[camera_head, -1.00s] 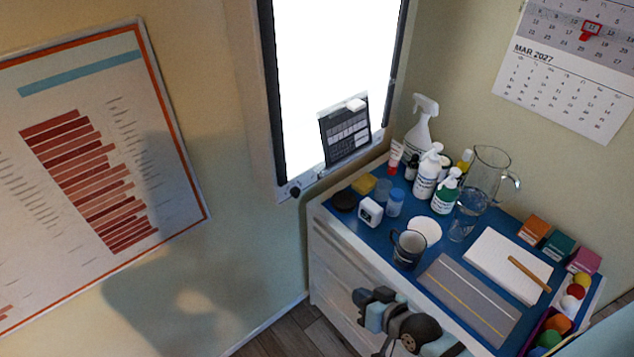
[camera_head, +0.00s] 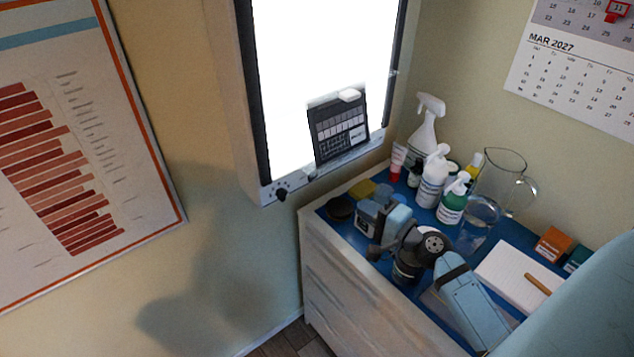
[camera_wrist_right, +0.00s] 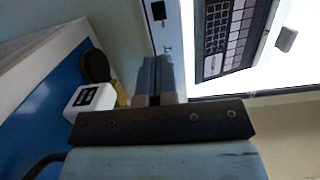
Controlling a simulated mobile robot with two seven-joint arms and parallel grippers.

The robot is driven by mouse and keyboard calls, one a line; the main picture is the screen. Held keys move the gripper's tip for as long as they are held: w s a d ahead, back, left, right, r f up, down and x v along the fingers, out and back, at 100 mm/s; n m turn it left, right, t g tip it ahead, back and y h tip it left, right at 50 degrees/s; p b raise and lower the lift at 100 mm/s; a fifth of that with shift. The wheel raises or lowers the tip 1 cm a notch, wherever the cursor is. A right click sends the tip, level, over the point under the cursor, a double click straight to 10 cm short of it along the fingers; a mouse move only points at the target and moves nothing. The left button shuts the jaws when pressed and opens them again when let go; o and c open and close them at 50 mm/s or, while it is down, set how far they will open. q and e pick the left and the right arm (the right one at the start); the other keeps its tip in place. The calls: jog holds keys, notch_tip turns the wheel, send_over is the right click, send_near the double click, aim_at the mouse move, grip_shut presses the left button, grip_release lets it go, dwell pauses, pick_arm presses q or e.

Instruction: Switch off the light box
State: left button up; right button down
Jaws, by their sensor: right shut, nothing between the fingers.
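The light box (camera_head: 325,80) hangs on the wall, and its panel glows bright white. A dark sheet with a grid of small pictures (camera_head: 340,130) is held on its lower right part. My right gripper (camera_head: 368,217) is shut and empty over the cabinet's left end, below and right of the knob, apart from the light box. In the right wrist view its fingers (camera_wrist_right: 158,78) point towards the box's frame (camera_wrist_right: 178,40), where a small black square shows.
The blue cabinet top (camera_head: 335,222) below carries a spray bottle (camera_head: 425,128), pump bottles (camera_head: 433,180), a glass jug (camera_head: 497,185) and a notepad (camera_head: 510,272). A white device (camera_wrist_right: 90,98) stands near my fingers. The wall left of the box holds a framed chart (camera_head: 60,150).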

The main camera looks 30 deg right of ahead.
pick_arm(q)
jog(key=shift+s+a+r+p, duration=0.1)
jog(key=shift+s+r+p, duration=0.2)
jog(key=shift+r+p, duration=1)
pick_arm(e)
jog(key=x, duration=1.4)
jog(key=shift+p, duration=0.35)
pick_arm(q)
jog(key=shift+f, duration=0.4)
pick_arm(e)
jog(key=shift+a+f, duration=0.1)
